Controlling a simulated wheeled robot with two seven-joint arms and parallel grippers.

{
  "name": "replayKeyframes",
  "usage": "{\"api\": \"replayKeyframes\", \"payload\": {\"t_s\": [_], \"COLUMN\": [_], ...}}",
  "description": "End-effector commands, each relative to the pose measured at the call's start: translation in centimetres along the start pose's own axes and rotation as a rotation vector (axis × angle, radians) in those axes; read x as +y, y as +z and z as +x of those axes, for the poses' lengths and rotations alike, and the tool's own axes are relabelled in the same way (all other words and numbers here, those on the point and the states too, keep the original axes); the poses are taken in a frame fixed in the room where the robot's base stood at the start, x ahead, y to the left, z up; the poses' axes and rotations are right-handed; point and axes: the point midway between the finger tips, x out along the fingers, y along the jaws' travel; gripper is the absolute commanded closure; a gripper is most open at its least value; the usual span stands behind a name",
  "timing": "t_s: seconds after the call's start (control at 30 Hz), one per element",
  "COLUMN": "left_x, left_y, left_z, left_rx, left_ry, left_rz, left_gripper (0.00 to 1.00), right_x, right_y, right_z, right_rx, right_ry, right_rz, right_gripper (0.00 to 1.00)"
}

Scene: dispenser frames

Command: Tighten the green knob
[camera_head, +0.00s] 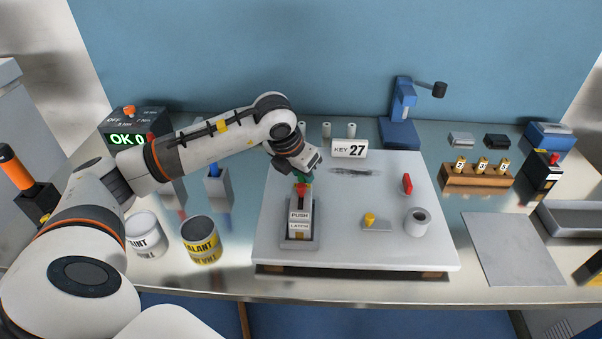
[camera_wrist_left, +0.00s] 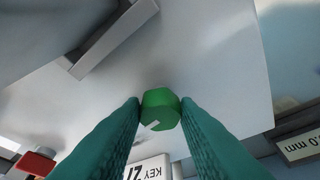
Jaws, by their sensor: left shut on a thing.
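The green knob (camera_wrist_left: 160,110) shows in the left wrist view as a faceted green cap with a small pale mark on its near edge. My left gripper (camera_head: 303,176) reaches over the left part of the white board (camera_head: 330,238). Its two teal fingers are shut on the green knob, one on each side. In the head view my gripper mostly hides the knob. My right gripper is not in view.
Just in front of my gripper is a PUSH/LATCH block (camera_head: 299,232) with a red top.

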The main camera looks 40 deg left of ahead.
Motion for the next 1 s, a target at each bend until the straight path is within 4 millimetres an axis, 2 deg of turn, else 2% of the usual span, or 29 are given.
{"api": "replayKeyframes", "payload": {"t_s": [0.5,0.53,0.63,0.67,1.0], "left_x": [-0.11,-0.11,-0.09,-0.08,-0.04], "left_y": [-0.25,-0.25,-0.21,-0.18,-0.11], "left_z": [-0.23,-0.23,-0.19,-0.17,-0.45], "left_rx": [0.007,0.007,0.006,0.005,0.004], "left_ry": [-0.009,-0.009,-0.009,-0.009,-0.008], "left_rz": [-0.02,-0.02,-0.02,-0.02,-0.019], "left_gripper": [0.95,0.69,0.52,0.5,0.5], "right_x": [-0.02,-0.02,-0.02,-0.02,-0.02], "right_y": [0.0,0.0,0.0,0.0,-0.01], "right_z": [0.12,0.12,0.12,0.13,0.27], "right_rx": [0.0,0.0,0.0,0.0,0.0], "right_ry": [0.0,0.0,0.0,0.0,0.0], "right_rz": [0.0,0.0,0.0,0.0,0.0], "right_gripper": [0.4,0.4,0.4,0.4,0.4]}}
